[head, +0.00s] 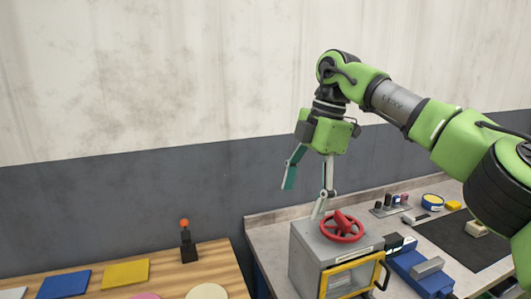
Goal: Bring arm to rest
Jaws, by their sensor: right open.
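My right arm comes in from the right in the head view, and its green wrist hangs over the back of the workbench. My right gripper (303,203) points down with its two fingers spread apart and nothing between them. One finger is near the top left of a grey box (306,261) with a red handwheel (342,228) on it. I cannot tell whether that fingertip touches the box. My left gripper is not in view.
A wooden table (215,262) at the lower left holds a blue plate (64,284), a yellow plate (126,272) and a black lever with an orange knob (185,225). Right of the box are a blue vise (418,276), a dark mat (455,238) and small tools. Behind is a wall.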

